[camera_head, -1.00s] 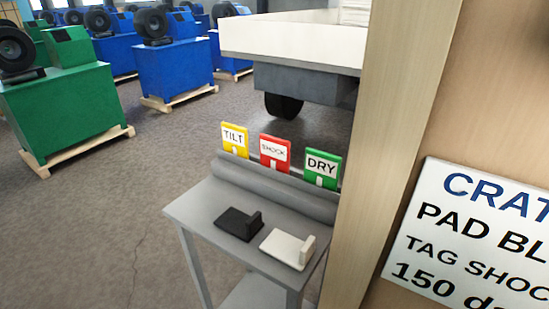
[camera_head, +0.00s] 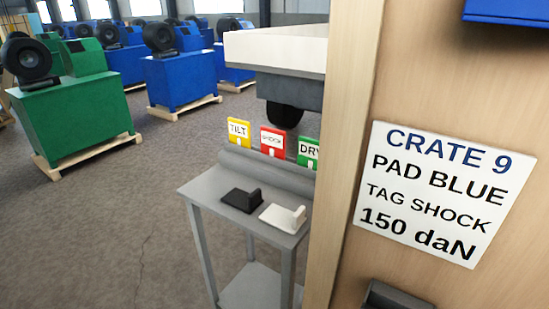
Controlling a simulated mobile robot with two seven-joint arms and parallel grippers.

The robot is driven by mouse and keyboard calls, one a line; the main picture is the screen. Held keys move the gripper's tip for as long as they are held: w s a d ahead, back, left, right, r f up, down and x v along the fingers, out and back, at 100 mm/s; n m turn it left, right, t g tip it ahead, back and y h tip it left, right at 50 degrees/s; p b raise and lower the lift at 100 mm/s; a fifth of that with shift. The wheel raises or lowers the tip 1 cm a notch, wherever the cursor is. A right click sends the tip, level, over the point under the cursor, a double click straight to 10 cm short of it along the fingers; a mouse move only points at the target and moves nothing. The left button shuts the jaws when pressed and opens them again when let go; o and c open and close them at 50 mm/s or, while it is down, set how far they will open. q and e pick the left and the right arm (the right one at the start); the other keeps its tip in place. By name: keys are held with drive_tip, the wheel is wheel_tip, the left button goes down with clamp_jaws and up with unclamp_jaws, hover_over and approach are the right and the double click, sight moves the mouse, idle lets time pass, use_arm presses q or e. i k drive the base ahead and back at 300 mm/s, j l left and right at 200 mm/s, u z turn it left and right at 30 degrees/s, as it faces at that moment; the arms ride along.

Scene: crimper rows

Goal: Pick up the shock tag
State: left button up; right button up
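The shock tag (camera_head: 272,141) is a red card with a white label reading SHOCK. It stands upright in the grey holder bar (camera_head: 264,171) at the back of a small grey table (camera_head: 205,190). It is between the yellow TILT tag (camera_head: 238,131) on its left and the green DRY tag (camera_head: 307,152) on its right. The DRY tag is partly hidden by a wooden panel. Neither of my grippers can be made out in the head view.
A black L-shaped piece (camera_head: 241,200) and a white one (camera_head: 282,217) lie on the table. The wooden panel (camera_head: 345,120) closes off the right side and bears a sign (camera_head: 440,192) reading CRATE 9, PAD BLUE, TAG SHOCK, 150 daN. Green and blue machines (camera_head: 75,115) stand behind; the left floor is clear.

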sight(273, 142)
drive_tip(key=k+z, duration=0.3)
drive_tip(key=i+j+z, duration=0.1)
drive_tip(key=z, duration=1.75)
drive_tip(key=k+j, duration=0.1)
drive_tip(key=j, duration=0.55)
drive_tip(key=k+j, duration=0.1)
drive_tip(key=j, duration=0.55)
drive_tip(key=k+j, duration=0.1)
drive_tip(key=j, duration=0.55)
drive_tip(key=k+j, duration=0.1)
drive_tip(key=j, duration=1.2)
drive_tip(key=k+j, duration=0.15)
drive_tip(key=j, duration=0.5)
drive_tip(key=k+j, duration=0.1)
drive_tip(key=j, duration=0.55)
